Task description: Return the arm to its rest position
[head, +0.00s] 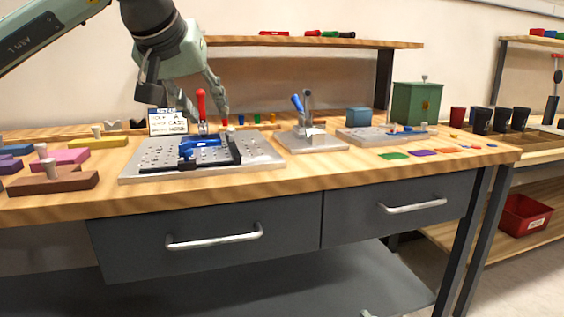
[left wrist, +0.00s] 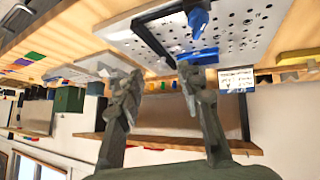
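My left gripper (head: 190,108) is above the back part of the workbench, over the far side of a perforated metal plate (head: 262,150). Its fingers are spread apart, with nothing between them; the left wrist view also shows the open fingers (left wrist: 158,84). On the plate are a red-handled clamp (head: 201,104), a blue part (head: 200,142) and a black angle bracket (head: 234,150). A small white sign (head: 168,122) stands behind the plate, close to the gripper. My right gripper does not show in either view.
A wooden shelf (head: 300,41) runs behind the bench. A blue-handled clamp fixture (head: 312,138) and a green box (head: 416,103) stand to the right. Several coloured blocks with pegs lie at the left, including a brown one (head: 53,183). The bench's front strip is mostly clear.

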